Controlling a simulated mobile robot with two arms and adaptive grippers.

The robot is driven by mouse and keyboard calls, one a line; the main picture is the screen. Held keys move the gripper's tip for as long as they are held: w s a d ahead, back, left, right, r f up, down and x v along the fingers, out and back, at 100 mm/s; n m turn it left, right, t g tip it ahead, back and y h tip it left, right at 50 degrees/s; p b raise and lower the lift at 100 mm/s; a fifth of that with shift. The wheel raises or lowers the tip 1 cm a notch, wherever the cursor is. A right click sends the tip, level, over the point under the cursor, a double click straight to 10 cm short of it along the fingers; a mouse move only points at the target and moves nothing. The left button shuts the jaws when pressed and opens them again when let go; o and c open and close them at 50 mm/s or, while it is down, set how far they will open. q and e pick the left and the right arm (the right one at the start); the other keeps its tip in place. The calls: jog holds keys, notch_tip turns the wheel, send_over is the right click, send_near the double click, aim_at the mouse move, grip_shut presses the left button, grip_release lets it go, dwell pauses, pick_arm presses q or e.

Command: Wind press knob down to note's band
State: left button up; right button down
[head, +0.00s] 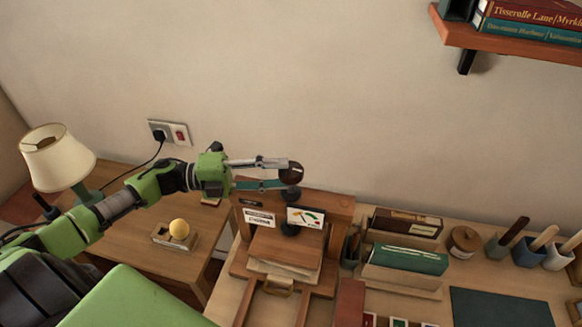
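The wooden press (341,208) stands on the desk, with a stack of papers (285,268) under its wooden plate. Its dark brown round knob (293,172) sits on top of the screw, above the crossbeam. A dial (306,217) with coloured bands and a pointer is on the press front; the pointer's exact reading is too small to tell. A white note (259,217) is left of the dial; its writing is not legible. My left gripper (286,174) reaches in from the left, its two fingers on either side of the knob and seemingly closed on it. My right gripper is not in view.
Books (408,259), a round jar (464,242) and several tool pots (530,252) stand right of the press. A shelf (500,38) hangs upper right.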

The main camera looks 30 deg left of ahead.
aim_at(291, 168)
pick_arm(q)
jog(key=shift+p+x, duration=0.45)
jog(key=shift+x, duration=1.35)
jog(key=c, duration=0.9)
jog(key=m+g+h+b, duration=0.1)
jog(key=m+g+b, duration=0.1)
jog(key=b, duration=0.3)
jog(key=m+g+h+b, duration=0.1)
jog(key=m+g+b, duration=0.1)
jog(key=b, duration=0.4)
jog(key=shift+w+a+g, duration=0.15)
jog(key=shift+w+g, duration=0.05)
jog(key=shift+g, duration=0.5)
jog(key=shift+r+g+h+b, duration=0.3)
jog(key=shift+g+b, duration=0.2)
jog(key=shift+b, duration=0.05)
jog(key=o, duration=0.9)
jog(key=shift+s, duration=0.1)
